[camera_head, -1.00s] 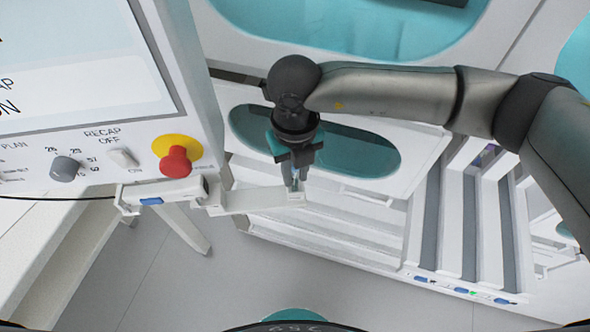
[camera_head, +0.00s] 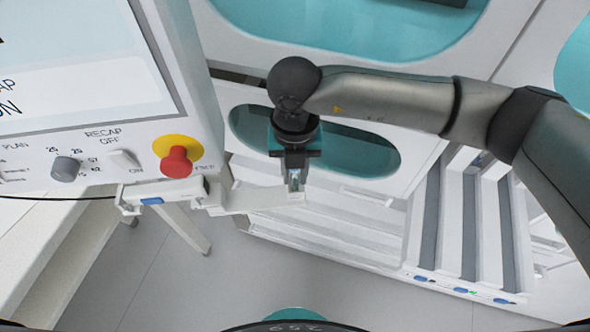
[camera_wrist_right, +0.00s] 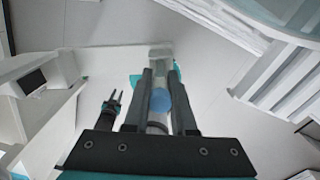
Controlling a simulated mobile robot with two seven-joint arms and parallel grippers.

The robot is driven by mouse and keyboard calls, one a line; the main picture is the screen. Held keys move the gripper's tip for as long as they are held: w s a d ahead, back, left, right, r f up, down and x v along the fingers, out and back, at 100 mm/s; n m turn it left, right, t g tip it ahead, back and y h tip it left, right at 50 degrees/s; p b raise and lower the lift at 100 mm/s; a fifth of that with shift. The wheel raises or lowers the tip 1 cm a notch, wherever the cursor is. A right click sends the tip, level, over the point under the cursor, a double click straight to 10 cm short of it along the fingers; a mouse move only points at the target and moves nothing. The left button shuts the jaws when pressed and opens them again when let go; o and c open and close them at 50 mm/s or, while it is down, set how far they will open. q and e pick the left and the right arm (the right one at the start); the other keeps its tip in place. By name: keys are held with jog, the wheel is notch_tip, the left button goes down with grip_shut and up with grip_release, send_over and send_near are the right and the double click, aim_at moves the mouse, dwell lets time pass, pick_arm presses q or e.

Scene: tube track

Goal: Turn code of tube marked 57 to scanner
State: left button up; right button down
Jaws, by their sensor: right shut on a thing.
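In the right wrist view the tube (camera_wrist_right: 159,101) shows a blue round part between my right gripper's fingers (camera_wrist_right: 161,75). No number or code on it is readable. A white unit with a blue label (camera_head: 165,191), perhaps the scanner, sits left of the gripper under the console. A dark two-pronged shape (camera_wrist_right: 112,103) in the right wrist view may be my left gripper; its state is unclear.
The console (camera_head: 95,150) with a red button (camera_head: 177,161) and a dial stands at the left. A white bracket (camera_head: 255,198) reaches close to the gripper. White racks with grey channels (camera_head: 470,225) stand at the right. Open floor (camera_head: 210,285) lies below.

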jog(key=shift+f, duration=0.15)
jog(key=c, duration=0.7)
grip_release()
jog(key=shift+o, duration=0.2)
notch_tip(320, 180, up, 15)
dwell(0.4)
